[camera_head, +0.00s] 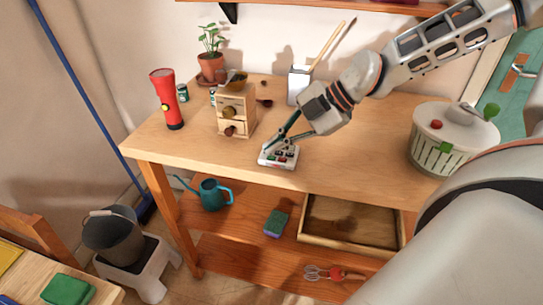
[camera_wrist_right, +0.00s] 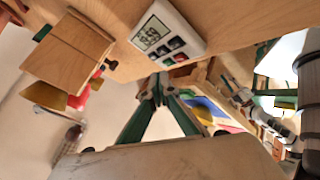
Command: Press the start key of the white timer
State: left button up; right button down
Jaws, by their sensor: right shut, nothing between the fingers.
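The white timer (camera_head: 278,163) lies on the wooden table near its front edge. It also shows in the right wrist view (camera_wrist_right: 190,28), with a grey display, several dark keys, a red one and a green one. My right gripper (camera_head: 269,149) is shut and empty, its fingers pointing down at the timer's left part in the head view. In the right wrist view its closed fingertips (camera_wrist_right: 158,84) appear close to the key end of the timer. I cannot tell whether they touch it. My left gripper is in neither view.
A small wooden drawer box (camera_head: 236,110) and a red flashlight (camera_head: 167,98) stand left of the timer. A white holder (camera_head: 298,86) stands behind, and a white spinner-like bowl (camera_head: 452,138) at the right. An open drawer (camera_head: 350,222) lies below.

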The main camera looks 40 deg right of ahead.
aim_at(274, 157)
jog(key=shift+r, duration=0.1)
